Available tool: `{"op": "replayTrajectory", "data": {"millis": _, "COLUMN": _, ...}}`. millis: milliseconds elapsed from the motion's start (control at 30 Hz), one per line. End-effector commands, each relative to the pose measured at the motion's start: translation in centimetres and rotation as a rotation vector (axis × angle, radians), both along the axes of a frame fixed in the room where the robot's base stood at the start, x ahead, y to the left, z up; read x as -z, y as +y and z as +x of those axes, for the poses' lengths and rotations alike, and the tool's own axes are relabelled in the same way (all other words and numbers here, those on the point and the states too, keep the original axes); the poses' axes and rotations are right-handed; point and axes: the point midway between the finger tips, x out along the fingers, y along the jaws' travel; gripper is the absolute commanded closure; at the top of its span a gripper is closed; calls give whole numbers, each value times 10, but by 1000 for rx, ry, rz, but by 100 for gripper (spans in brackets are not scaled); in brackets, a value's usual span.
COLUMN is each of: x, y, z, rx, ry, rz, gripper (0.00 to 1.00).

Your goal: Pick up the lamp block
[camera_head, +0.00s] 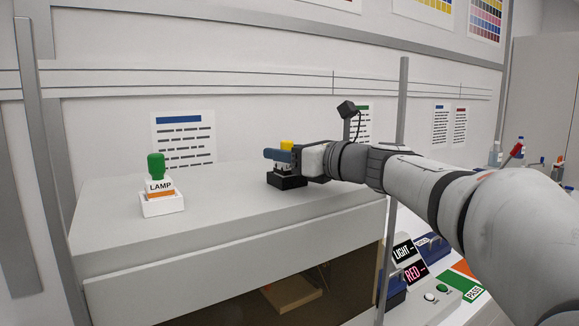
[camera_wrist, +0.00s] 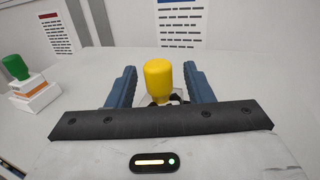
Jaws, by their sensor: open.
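The lamp block (camera_head: 159,187) is a white block lettered LAMP with an orange band and a green knob. It sits in a white holder (camera_head: 162,207) on the left of the grey cabinet top, and also shows at the left edge of the wrist view (camera_wrist: 30,86). My gripper (camera_head: 277,156) is well to the right of it, at a yellow-knobbed block (camera_head: 287,146) on a black base (camera_head: 287,181). In the wrist view my open blue fingers (camera_wrist: 160,86) stand on either side of the yellow knob (camera_wrist: 158,79), with gaps visible. The lower part of that block is mostly hidden.
The cabinet top (camera_head: 225,215) is clear between the two blocks. Below it is an open compartment (camera_head: 290,295) holding a brown piece. At the right a lower white surface carries LIGHT and RED signs (camera_head: 411,262) and a green button (camera_head: 442,289). Posters hang on the wall behind.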

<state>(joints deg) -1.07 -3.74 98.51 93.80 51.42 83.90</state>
Motion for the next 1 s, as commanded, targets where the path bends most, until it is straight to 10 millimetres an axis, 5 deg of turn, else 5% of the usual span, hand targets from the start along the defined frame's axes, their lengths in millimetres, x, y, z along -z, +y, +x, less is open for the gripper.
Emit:
{"op": "replayTrajectory", "data": {"millis": 600, "x": 0, "y": -1, "z": 0, "rx": 1, "ry": 0, "rz": 0, "gripper": 100}}
{"op": "replayTrajectory", "data": {"millis": 867, "x": -4, "y": -1, "z": 0, "rx": 2, "ry": -1, "rz": 0, "gripper": 100}}
{"op": "replayTrajectory", "data": {"millis": 1000, "x": -23, "y": -2, "z": 0, "rx": 2, "ry": -4, "rz": 1, "gripper": 100}}
